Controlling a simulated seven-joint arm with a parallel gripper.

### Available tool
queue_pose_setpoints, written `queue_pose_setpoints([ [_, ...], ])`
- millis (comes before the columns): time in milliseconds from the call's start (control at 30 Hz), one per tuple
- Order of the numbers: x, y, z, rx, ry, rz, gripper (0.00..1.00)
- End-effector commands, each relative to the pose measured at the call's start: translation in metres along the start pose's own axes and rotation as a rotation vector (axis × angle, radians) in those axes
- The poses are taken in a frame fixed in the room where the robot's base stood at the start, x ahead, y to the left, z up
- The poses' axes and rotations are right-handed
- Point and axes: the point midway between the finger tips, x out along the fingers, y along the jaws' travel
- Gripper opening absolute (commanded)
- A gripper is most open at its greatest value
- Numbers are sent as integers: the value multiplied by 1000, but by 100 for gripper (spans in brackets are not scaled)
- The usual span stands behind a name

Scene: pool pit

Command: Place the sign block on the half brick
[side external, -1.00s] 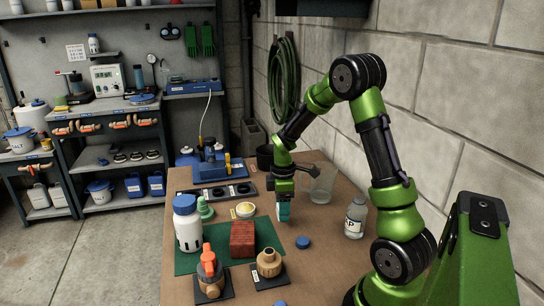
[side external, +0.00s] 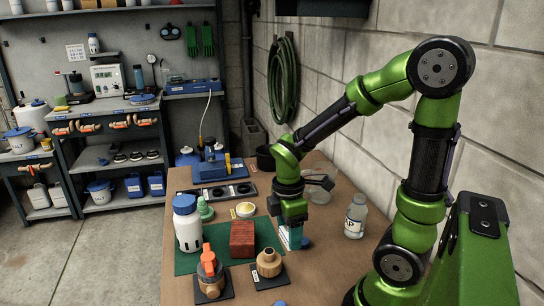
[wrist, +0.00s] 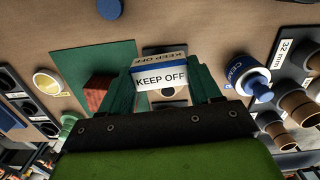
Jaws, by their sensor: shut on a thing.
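The sign block (wrist: 160,76), a white and blue block marked "KEEP OFF", is between my fingertips in the wrist view. My gripper (wrist: 162,88) is shut on it. In the side view my gripper (side external: 291,236) points down over the brown tabletop, right of the half brick and apart from it; the block is hard to tell from the teal fingers there. The half brick (side external: 242,238) is red and lies on the green mat. It also shows in the wrist view (wrist: 97,95), left of the sign block and partly hidden by a finger.
On the green mat (side external: 187,262) a white bottle with a blue cap (side external: 188,228) stands left of the brick. An orange-handled valve (side external: 209,272) and a tan fitting (side external: 269,263) are in front. A clear bottle (side external: 355,217) stands at the right.

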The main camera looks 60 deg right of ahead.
Motion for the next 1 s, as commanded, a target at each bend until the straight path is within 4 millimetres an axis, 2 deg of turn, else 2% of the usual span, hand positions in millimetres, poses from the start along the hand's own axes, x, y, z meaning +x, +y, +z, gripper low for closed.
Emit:
queue_pose_setpoints([
  [100, -13, -16, -7, 13, -12, 2, 33],
  [233, -13, -12, -6, 73, -28, -5, 33],
  [700, -3, 89, -67, 76, -31, -5, 33],
  [800, -2, 102, -75, 76, -31, -5, 33],
  [1000, -1, 117, -84, 75, -30, -4, 33],
])
